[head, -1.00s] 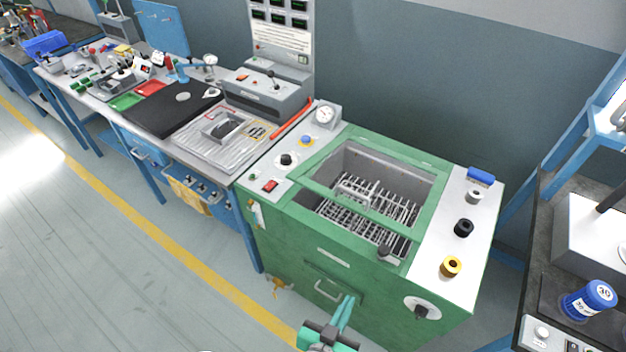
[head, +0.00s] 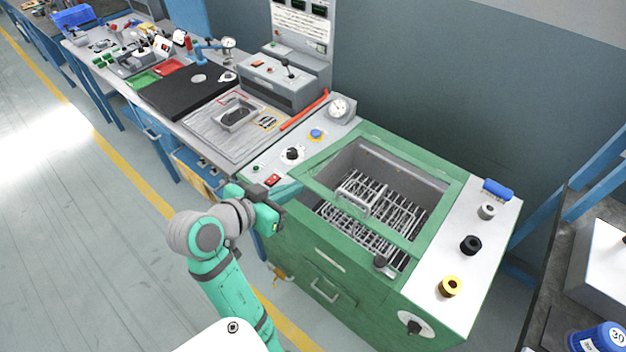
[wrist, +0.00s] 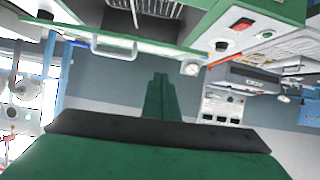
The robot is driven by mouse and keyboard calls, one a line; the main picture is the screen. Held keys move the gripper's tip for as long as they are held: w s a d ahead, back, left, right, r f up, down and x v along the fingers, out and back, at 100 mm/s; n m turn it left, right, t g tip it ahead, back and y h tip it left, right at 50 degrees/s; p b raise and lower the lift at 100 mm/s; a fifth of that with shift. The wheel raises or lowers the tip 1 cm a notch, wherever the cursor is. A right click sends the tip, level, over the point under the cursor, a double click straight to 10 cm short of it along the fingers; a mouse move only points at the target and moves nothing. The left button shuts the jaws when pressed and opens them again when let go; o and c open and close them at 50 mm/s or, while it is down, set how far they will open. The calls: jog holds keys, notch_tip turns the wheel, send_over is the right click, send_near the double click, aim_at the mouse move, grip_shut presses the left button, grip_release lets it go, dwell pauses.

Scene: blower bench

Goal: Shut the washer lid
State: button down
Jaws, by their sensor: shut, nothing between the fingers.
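The washer (head: 330,265) is a green cabinet with a grey tank and wire racks (head: 390,222) inside its top opening. Its green-framed lid (head: 398,234) stands raised, its handle edge crossing in front of the opening. A pale bar handle (head: 356,196) is on that edge; the handle also shows at the upper left of the wrist view (wrist: 115,50). My gripper (head: 290,190) is beside the washer's front left corner, left of the handle and apart from it. Its fingers (wrist: 160,95) are shut and empty.
Left of the opening is a panel with a red switch (head: 272,180), black knob (head: 292,154) and gauge (head: 341,107). Rings and a blue brush (head: 497,190) sit on the right panel. A workbench (head: 222,148) adjoins at left. The floor in front is clear.

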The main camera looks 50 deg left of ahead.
jog(key=w+a+f, duration=0.3)
jog(key=w+f, duration=0.3)
jog(key=shift+m, duration=0.3)
dwell(0.5)
